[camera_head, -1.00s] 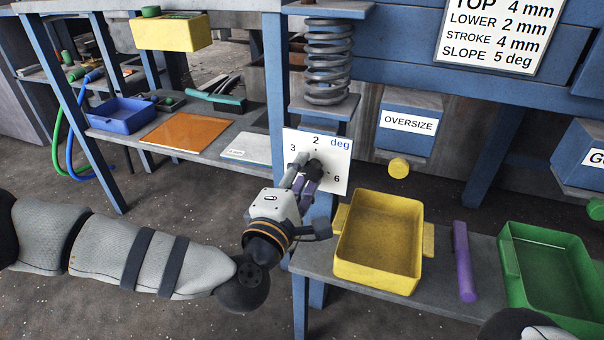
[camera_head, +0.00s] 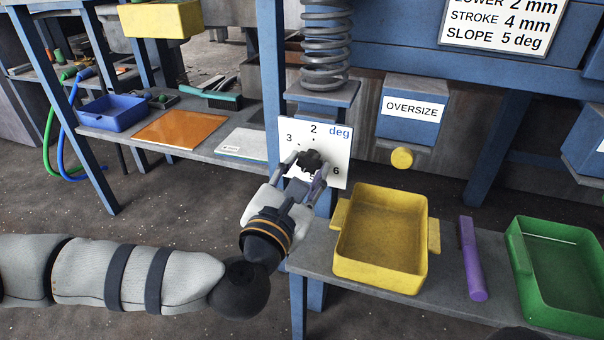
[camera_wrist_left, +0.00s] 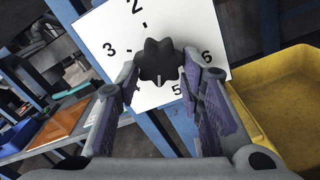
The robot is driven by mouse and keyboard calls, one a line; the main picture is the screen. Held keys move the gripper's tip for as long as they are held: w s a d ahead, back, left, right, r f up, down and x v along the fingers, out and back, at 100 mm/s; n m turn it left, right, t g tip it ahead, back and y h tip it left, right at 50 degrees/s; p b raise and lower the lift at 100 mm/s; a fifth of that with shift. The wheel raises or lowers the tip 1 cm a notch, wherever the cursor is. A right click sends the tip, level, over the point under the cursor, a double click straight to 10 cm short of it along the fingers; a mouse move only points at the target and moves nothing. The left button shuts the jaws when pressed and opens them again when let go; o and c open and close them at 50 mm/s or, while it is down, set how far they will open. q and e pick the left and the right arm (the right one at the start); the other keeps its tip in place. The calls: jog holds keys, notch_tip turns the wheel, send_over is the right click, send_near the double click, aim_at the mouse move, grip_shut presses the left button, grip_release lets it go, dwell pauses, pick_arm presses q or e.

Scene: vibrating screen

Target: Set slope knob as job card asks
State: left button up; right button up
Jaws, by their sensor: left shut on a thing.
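The slope knob (camera_head: 310,160) is black and lobed, on a white dial plate (camera_head: 287,133) marked "deg". My left gripper (camera_wrist_left: 160,80) is shut on the knob, one finger on each side. In the left wrist view the black knob (camera_wrist_left: 156,58) shows a pale mark at its lower edge, pointing down, left of the 5. The numbers 2, 3, 5 and 6 show there; the plate's lower left is partly covered by a finger. The job card (camera_head: 503,25) reads slope 5 deg; its top is cut off.
A yellow tray (camera_head: 342,262) stands just right of my left gripper, with a purple bar (camera_head: 472,258) and a green tray (camera_head: 520,290) beyond. A coil spring (camera_head: 326,55) stands above the dial. A blue post (camera_head: 270,80) is close on the left.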

pick_arm(q)
jog(key=n, duration=0.2)
jog(key=n+b, duration=0.1)
jog(key=n, duration=0.1)
jog(key=shift+d+r+n, duration=0.15)
jog(key=shift+d+n, duration=0.05)
jog(key=shift+n, duration=0.1)
jog(key=shift+b, duration=0.3)
jog(key=shift+r, duration=0.1)
jog(key=o, duration=1.1)
jog(key=shift+s+f, duration=0.1)
jog(key=shift+f, duration=0.1)
jog(key=v, duration=1.2)
jog(key=shift+r, duration=0.1)
jog(key=shift+a, duration=0.1)
